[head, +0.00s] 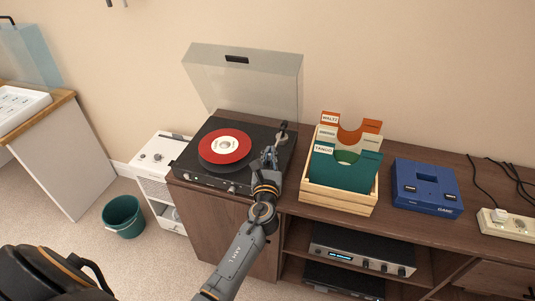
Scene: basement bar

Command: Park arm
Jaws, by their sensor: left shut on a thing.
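The turntable (190,175) stands on the left end of the dark wooden cabinet, with its clear lid (245,80) raised. My left gripper (270,155) reaches over the right part of the deck, to the right of the record, and is shut on the tonearm. The gripper hides most of the tonearm's length and its front end. My right gripper is not in view.
A wooden crate (338,202) with record dividers stands close right of the turntable. Further right are a blue case (426,187) and a power strip (508,224). An amplifier (362,250) is on the shelf below. A green bucket (123,216) stands on the carpet.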

